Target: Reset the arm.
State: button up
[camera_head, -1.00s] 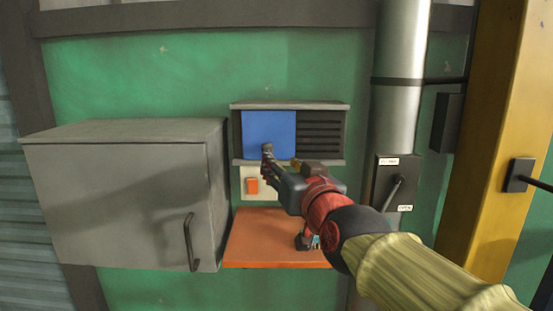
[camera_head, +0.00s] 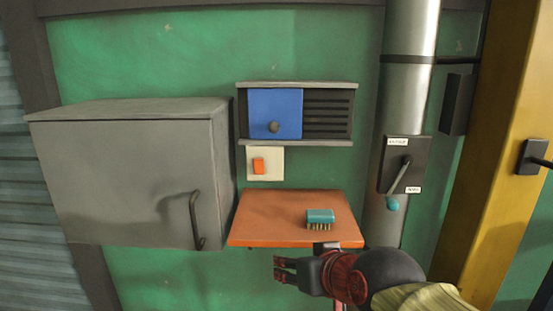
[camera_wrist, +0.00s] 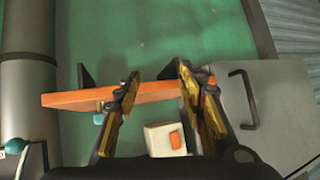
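My gripper (camera_head: 278,269) is low in the head view, just below the front edge of the orange shelf (camera_head: 262,222), pointing left. In the wrist view my gripper (camera_wrist: 158,73) has its two fingers spread with nothing held between them. The wrist view is turned over, with the shelf (camera_wrist: 72,99) showing behind and between the fingers. My forearm comes in from the lower right of the head view.
A teal brush (camera_head: 320,216) lies on the shelf. Above are an orange switch (camera_head: 258,166) and a box with a blue panel (camera_head: 288,107). A grey cabinet (camera_head: 120,175) stands left; a teal-knobbed lever (camera_head: 400,176) is right, on the pipe.

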jog(key=s+d+f+g+h+b, duration=0.1)
jog(key=s+d+f+b, duration=0.4)
jog(key=f, duration=0.6)
jog(key=s+d+f+m+g+h+b, duration=0.1)
jog(key=s+d+f+g+b, duration=0.1)
jog(key=s+d+f+b, duration=0.3)
jog(key=s+d+f+m+g+h+b, duration=0.1)
jog(key=s+d+f+b, duration=0.4)
jog(key=f+b, duration=0.5)
notch_tip(320, 180, down, 9)
jog(key=s+h, duration=0.1)
jog(key=s, duration=0.1)
jog(key=shift+s+b, duration=0.3)
jog(key=shift+s, duration=0.05)
jog(key=shift+f, duration=0.1)
